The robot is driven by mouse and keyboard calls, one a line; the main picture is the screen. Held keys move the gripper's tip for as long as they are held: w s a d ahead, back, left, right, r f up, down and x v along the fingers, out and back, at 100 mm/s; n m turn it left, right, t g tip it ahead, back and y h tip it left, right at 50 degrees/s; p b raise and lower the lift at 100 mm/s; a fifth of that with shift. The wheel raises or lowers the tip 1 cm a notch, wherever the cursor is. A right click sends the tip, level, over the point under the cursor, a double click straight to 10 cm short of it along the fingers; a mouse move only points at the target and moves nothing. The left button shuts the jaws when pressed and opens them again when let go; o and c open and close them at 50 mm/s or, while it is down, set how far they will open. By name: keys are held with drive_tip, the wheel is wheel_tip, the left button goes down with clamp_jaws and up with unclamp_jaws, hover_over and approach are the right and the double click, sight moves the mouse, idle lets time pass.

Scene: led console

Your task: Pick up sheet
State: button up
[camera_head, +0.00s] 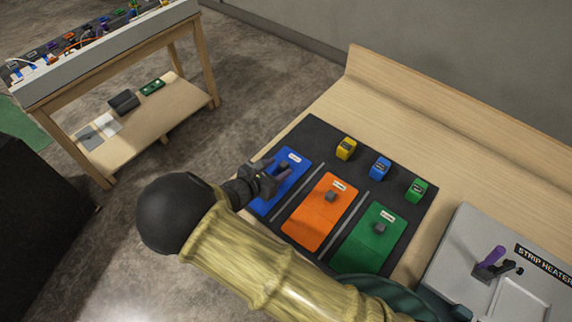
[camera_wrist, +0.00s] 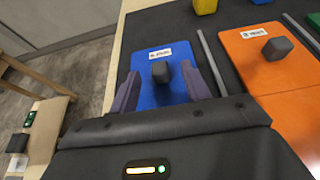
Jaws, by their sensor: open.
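A blue sheet (camera_head: 271,200) with a small dark grey block on it and a white label lies at the left of a dark mat (camera_head: 318,130). An orange sheet (camera_head: 317,214) lies in the middle and a green sheet (camera_head: 365,243) at the right, each with a similar block. My gripper (camera_head: 278,168) is open over the blue sheet. In the wrist view its purple fingers (camera_wrist: 161,70) appear on either side of the grey block (camera_wrist: 160,72) on the blue sheet (camera_wrist: 172,93), apart from it. My gripper body hides the sheet's near end.
Yellow (camera_head: 346,148), blue (camera_head: 379,167) and green (camera_head: 416,189) blocks stand along the mat's far edge. Thin grey bars separate the sheets. A grey strip heater (camera_head: 462,245) with a purple-handled part is at the right. A wooden shelf table (camera_head: 165,117) stands at the left.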

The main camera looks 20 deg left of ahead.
sight(285, 162)
drive_tip(key=shift+s+a, duration=0.1)
drive_tip(key=shift+s, duration=0.1)
drive_tip(key=shift+w, duration=0.3)
drive_tip(key=p+x, duration=0.2)
drive_tip(key=x, duration=0.2)
drive_tip(key=shift+w, duration=0.25)
drive_tip(key=shift+w+f, duration=0.15)
drive_tip(key=shift+w, duration=0.05)
drive_tip(key=shift+s, duration=0.1)
clamp_jaws()
